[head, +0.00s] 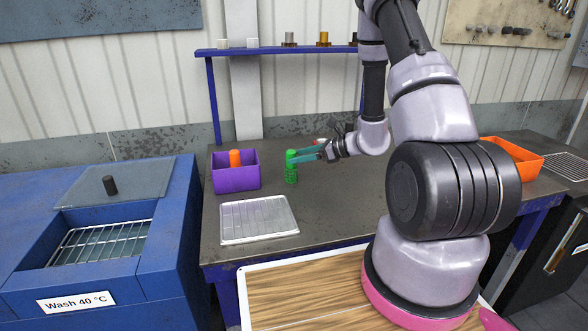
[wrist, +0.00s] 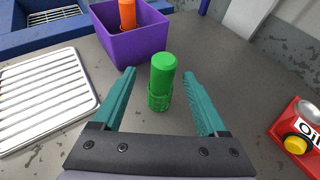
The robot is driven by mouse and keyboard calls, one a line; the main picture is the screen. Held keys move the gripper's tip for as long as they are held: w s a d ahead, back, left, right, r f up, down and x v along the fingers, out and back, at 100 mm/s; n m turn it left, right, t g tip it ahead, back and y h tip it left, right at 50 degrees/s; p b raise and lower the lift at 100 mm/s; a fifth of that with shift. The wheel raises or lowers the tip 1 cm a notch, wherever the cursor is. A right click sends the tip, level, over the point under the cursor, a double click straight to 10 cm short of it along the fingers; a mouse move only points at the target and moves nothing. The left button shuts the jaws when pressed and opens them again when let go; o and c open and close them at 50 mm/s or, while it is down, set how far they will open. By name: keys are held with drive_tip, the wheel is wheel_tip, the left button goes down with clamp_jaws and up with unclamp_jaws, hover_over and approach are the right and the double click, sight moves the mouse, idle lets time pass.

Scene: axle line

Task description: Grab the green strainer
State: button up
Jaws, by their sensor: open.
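The green strainer (head: 291,168) stands upright on the grey workbench, with a solid rounded top and a mesh lower part. It also shows in the middle of the wrist view (wrist: 161,83). My gripper (head: 306,155) reaches in from the right in the head view. In the wrist view my gripper (wrist: 158,88) has its two teal fingers apart, one on each side of the strainer. Gaps show between the strainer and both fingers, so I see no contact.
A purple bin (head: 236,172) holding an orange object (head: 235,158) stands left of the strainer. A white ribbed tray (head: 257,238) lies in front. A red oil can (wrist: 298,132) is at the right in the wrist view. An orange bin (head: 514,157) stands far right.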

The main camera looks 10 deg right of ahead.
drive_tip(key=x, duration=0.7)
drive_tip(key=shift+w+f, duration=0.1)
drive_tip(key=shift+w, duration=0.15)
clamp_jaws()
